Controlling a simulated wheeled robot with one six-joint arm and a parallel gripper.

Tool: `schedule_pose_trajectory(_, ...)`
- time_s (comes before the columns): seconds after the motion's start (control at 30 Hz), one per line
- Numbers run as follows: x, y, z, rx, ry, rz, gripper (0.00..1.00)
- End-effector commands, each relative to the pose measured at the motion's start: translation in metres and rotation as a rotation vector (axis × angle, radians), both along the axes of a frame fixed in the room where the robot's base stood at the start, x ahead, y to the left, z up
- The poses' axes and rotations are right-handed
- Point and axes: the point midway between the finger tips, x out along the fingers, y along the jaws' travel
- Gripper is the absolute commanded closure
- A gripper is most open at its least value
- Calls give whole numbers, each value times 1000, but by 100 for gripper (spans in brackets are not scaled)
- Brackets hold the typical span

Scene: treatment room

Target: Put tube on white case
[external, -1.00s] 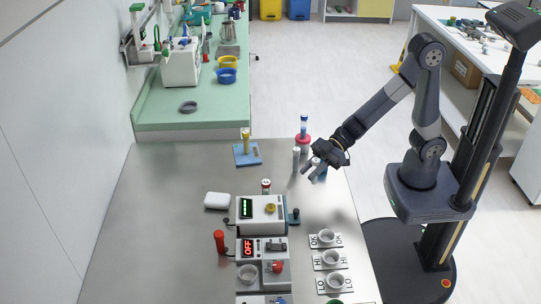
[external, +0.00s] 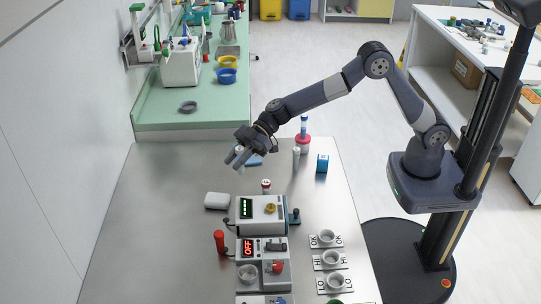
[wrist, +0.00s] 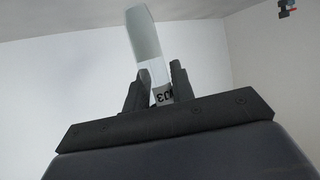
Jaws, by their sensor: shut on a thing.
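In the wrist view a pale tube (wrist: 147,45), with dark marks on a white label at its lower end, stands between the two fingers of my gripper (wrist: 158,88). My gripper is shut on it. The held tube is hard to make out there. The white case (external: 217,200) lies flat on the table, below and left of my gripper in the picture, apart from it.
A device with a green display (external: 262,212) stands right of the white case, with a red-capped tube (external: 266,186) behind it. A grey tube (external: 296,158), a blue-capped tube on a red base (external: 304,126) and a blue box (external: 322,163) stand further right. Table around the case's left is clear.

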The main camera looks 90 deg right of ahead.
Motion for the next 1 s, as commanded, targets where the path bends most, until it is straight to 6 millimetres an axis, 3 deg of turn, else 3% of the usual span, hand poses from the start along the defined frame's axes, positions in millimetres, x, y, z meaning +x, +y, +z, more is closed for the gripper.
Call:
schedule_pose_trajectory(0.1, 26, -3, -1, 0, 0, 9, 98)
schedule_pose_trajectory(0.3, 51, -8, -6, 1, 0, 14, 98)
schedule_pose_trajectory(0.43, 56, -9, -13, 1, 1, 14, 98)
schedule_pose_trajectory(0.7, 57, -9, -61, 1, 3, 14, 98)
schedule_pose_trajectory(1.0, 57, -9, -89, 2, 2, 13, 98)
